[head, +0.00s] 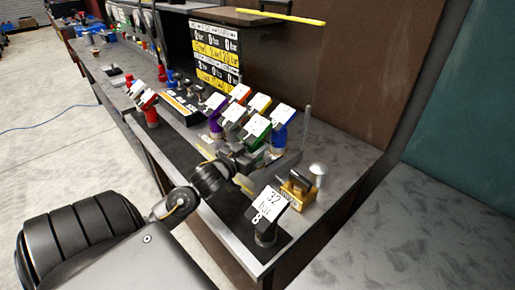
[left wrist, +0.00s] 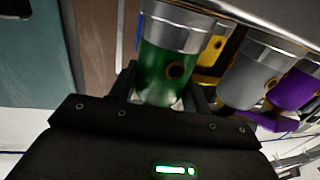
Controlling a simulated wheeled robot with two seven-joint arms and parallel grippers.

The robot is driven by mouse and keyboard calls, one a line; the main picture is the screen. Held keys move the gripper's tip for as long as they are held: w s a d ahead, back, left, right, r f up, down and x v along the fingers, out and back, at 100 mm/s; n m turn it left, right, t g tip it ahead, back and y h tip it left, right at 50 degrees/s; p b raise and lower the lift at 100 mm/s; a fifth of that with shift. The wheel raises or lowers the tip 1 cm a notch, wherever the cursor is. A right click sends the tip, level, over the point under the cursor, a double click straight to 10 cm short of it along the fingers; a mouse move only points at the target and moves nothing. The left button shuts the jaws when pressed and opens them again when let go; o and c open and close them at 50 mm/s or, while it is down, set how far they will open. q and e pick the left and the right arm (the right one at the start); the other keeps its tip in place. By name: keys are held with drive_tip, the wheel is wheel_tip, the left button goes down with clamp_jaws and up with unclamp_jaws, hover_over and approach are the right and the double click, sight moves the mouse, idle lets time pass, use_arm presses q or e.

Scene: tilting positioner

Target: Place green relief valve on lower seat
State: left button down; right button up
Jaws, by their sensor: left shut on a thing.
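The green relief valve (head: 256,128) stands among a group of valves on the bench, with a white label on its slanted top. In the left wrist view the green valve (left wrist: 166,62) is a green cylinder with a metal collar and a dark round port. My left gripper (head: 246,158) reaches in from the lower left and is shut on it; the fingers (left wrist: 163,94) sit either side of its green body. My right gripper is not in view. I cannot make out the lower seat.
A blue valve (head: 282,117), a grey valve (head: 233,113) and a purple valve (head: 215,104) crowd the green one. A black "32 bar" piece (head: 267,205) and a yellow-based block (head: 297,187) stand nearer. The bench's right side (head: 345,150) is clear.

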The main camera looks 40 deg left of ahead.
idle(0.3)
use_arm(q)
drive_tip(key=c, duration=0.7)
unclamp_jaws()
drive_tip(key=shift+s+f, duration=0.1)
drive_tip(key=s, duration=0.4)
drive_tip(key=s+b, duration=0.1)
drive_tip(key=s, duration=0.3)
drive_tip(key=s+d+b, duration=0.1)
drive_tip(key=s, duration=0.3)
drive_tip(key=shift+a, duration=0.1)
drive_tip(key=shift+w, duration=0.1)
